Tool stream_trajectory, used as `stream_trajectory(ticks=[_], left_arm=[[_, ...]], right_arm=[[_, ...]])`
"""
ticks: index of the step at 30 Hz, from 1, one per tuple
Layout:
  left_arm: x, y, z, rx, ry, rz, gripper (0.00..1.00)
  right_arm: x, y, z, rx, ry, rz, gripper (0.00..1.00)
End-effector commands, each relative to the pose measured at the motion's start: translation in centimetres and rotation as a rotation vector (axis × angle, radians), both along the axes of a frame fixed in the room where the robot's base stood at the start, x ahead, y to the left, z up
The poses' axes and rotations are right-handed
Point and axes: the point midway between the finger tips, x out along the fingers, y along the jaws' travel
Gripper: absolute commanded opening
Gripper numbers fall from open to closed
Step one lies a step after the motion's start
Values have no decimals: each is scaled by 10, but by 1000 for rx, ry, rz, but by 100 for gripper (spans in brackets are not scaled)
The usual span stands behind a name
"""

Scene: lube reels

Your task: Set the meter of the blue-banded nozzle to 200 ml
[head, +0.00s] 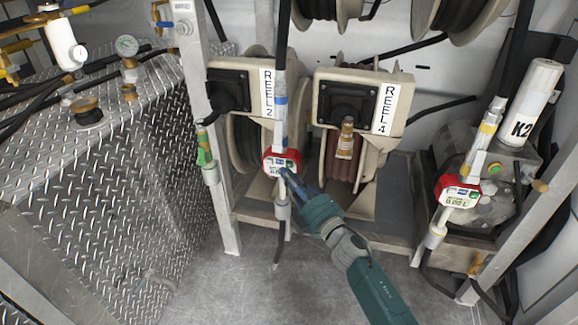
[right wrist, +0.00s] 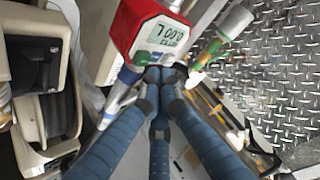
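The blue-banded nozzle (head: 280,112) hangs upright in front of Reel 2 in the head view. Its red meter (head: 281,160) also fills the top of the right wrist view (right wrist: 150,30), where the small display appears upside down and seems to read 0.00 L. My right gripper (head: 288,178) reaches up from the lower right, its tips at the lower edge of the meter. In the right wrist view its blue fingers (right wrist: 160,78) converge with tips together, holding nothing visible. Whether they touch the meter is unclear. My left gripper is out of view.
A yellow-banded nozzle with another red meter (head: 457,190), reading 0.00 L, stands at the right beside the K2 canister (head: 530,103). Reel 4 (head: 358,110) is right of Reel 2. A diamond-plate box (head: 120,150) stands left. The grey floor (head: 230,290) is clear.

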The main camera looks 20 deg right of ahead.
Motion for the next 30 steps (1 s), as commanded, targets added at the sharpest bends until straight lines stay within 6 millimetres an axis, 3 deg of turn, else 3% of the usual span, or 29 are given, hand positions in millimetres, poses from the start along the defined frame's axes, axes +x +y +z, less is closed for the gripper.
stream_trajectory(ticks=[30], left_arm=[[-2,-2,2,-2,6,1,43]], right_arm=[[11,-6,0,0,-1,1,0]])
